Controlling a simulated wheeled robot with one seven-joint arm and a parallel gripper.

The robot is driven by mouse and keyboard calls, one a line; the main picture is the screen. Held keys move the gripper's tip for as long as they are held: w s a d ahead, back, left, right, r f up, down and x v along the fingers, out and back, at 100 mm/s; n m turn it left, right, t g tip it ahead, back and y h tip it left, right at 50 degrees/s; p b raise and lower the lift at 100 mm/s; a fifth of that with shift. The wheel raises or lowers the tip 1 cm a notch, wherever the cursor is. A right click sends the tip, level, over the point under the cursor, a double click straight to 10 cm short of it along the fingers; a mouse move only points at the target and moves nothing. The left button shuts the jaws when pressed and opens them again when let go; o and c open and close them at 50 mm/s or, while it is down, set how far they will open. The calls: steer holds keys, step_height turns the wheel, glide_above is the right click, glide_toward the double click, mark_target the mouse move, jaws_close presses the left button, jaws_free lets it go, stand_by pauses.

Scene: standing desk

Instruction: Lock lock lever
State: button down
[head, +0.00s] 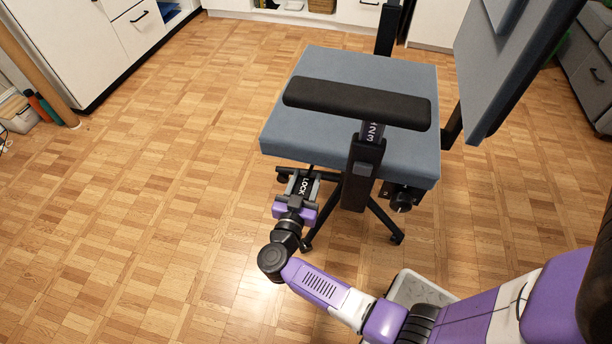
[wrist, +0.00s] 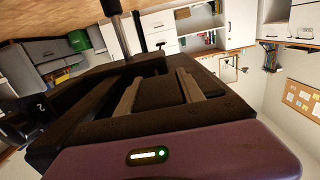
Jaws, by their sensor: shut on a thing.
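The black lock lever (head: 304,184), marked LOCK in white, sticks out below the near left side of the blue-grey chair seat (head: 330,72). My gripper (head: 302,188) is at this lever, with a finger on either side of it, and is shut on it. The lettering shows between the fingers. In the wrist view my gripper (wrist: 160,92) fills the middle, and its dark body and fingers hide most of the lever, so the contact is not clear there.
A black armrest (head: 355,103) stands on a numbered post (head: 363,165) above the seat, right of my gripper. A black knob (head: 403,199) sits under the seat at right. The chair back (head: 510,60) rises at upper right. The parquet floor (head: 150,190) is clear at left.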

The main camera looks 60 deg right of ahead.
steer(key=shift+r+g+y+p, duration=0.4)
steer(key=shift+r+y+p, duration=0.9)
steer(key=shift+p, duration=3.2)
steer(key=shift+r, duration=0.2)
steer(key=c, duration=0.7)
jaws_free()
steer(key=shift+a, duration=0.1)
steer(key=shift+h, duration=0.3)
steer(key=p+v, duration=0.2)
steer(key=v, duration=0.4)
steer(key=shift+s+a+r, duration=0.1)
steer(key=shift+a+r, duration=0.05)
steer(key=shift+a, duration=0.1)
steer(key=shift+s+a, duration=0.25)
steer(key=shift+a, duration=0.3)
